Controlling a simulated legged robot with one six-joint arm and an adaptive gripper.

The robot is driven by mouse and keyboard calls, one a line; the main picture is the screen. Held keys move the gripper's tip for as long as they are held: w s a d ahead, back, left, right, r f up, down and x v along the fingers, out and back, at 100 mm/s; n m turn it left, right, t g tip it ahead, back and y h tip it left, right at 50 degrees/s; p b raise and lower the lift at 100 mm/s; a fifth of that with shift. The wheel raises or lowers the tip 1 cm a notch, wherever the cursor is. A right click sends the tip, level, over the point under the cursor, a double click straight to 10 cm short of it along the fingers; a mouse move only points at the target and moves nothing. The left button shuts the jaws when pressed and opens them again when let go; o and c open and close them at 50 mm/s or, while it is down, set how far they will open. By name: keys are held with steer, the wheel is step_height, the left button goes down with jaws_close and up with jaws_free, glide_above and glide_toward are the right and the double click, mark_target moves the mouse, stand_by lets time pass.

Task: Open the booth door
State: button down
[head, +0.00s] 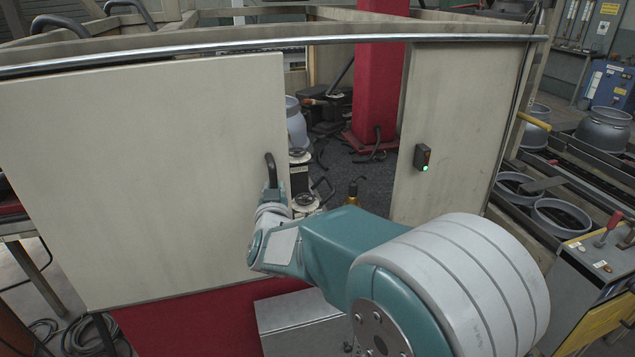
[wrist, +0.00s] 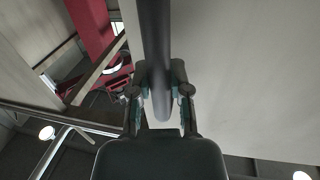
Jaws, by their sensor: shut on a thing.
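The booth door (head: 140,180) is a large pale sliding panel hanging from a metal rail (head: 270,46). It stands partly to the left, with a gap between its right edge and the fixed panel (head: 455,125). A dark vertical handle (head: 270,165) is near the door's right edge. My gripper (head: 271,190) is at the handle, partly hidden behind my wrist in the head view. In the wrist view, my gripper (wrist: 160,98) has its fingers on both sides of the dark handle bar (wrist: 155,45), shut on it. The pale door (wrist: 240,70) fills the right side there.
A control box with a green light (head: 422,158) is on the fixed panel. Through the opening, a red column (head: 378,70) and a grey floor show. Metal pots (head: 604,130) on a conveyor are at the right.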

glide_toward(189, 192)
steer(key=w, duration=0.2)
steer(key=w+a, duration=0.1)
steer(key=w, duration=0.2)
steer(key=shift+w, duration=0.2)
steer(key=c, duration=0.6)
jaws_free()
steer(key=shift+w+d, duration=0.1)
steer(key=shift+o, duration=0.2)
steer(key=s+d, duration=0.1)
steer(key=s, duration=1.1)
steer(key=shift+d+f, duration=0.1)
steer(key=shift+d, duration=0.05)
